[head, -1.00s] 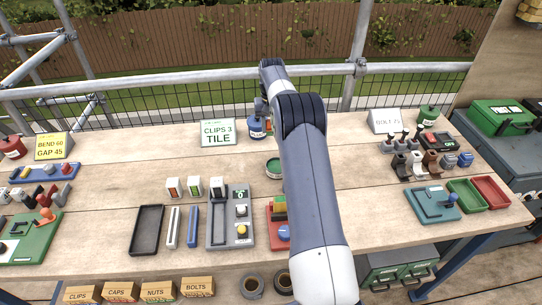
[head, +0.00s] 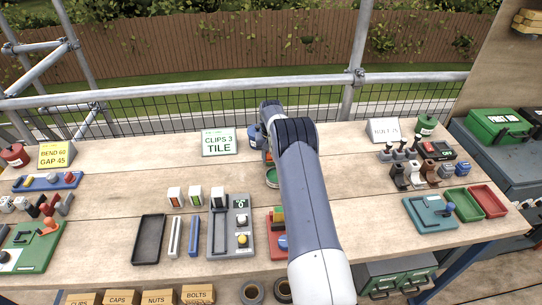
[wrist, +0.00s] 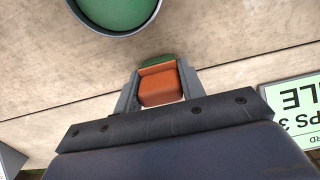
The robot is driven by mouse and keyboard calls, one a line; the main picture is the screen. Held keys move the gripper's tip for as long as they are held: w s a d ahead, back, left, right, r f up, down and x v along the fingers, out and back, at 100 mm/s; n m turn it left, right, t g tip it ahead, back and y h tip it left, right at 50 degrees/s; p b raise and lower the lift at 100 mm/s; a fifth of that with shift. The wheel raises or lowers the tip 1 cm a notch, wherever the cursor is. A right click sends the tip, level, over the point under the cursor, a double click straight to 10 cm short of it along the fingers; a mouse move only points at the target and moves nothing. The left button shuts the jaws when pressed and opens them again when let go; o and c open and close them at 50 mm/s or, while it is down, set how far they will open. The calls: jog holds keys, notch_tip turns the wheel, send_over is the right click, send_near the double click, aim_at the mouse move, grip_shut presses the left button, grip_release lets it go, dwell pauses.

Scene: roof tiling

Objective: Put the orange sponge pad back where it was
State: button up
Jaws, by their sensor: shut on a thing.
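The orange sponge pad (wrist: 158,88) is between the two grey fingers of my gripper (wrist: 157,78) in the wrist view. The gripper is shut on it. A green edge shows just beyond the pad; I cannot tell whether it is part of the pad. A round dark-rimmed dish with a green inside (wrist: 115,10) lies up and left of the gripper in the wrist view, apart from the pad. The dish also shows in the head view (head: 271,177), beside my arm. My arm largely hides the gripper in the head view.
A red holder with coloured blocks (head: 276,238) is partly behind my arm. A black tray (head: 149,239) lies left. Bare bench lies right of my arm.

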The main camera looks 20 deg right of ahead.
jog(key=shift+f, duration=0.15)
jog(key=o, duration=0.5)
jog(key=shift+f, duration=0.1)
jog(key=o, duration=0.4)
jog(key=shift+o, duration=0.2)
notch_tip(320, 180, up, 12)
jog(key=shift+r+b, duration=0.25)
jog(key=shift+b, duration=0.7)
jog(key=shift+f, duration=0.1)
notch_tip(320, 180, down, 12)
jog(key=shift+f+p, duration=0.2)
jog(key=shift+p, duration=0.55)
jog(key=shift+r, duration=1.5)
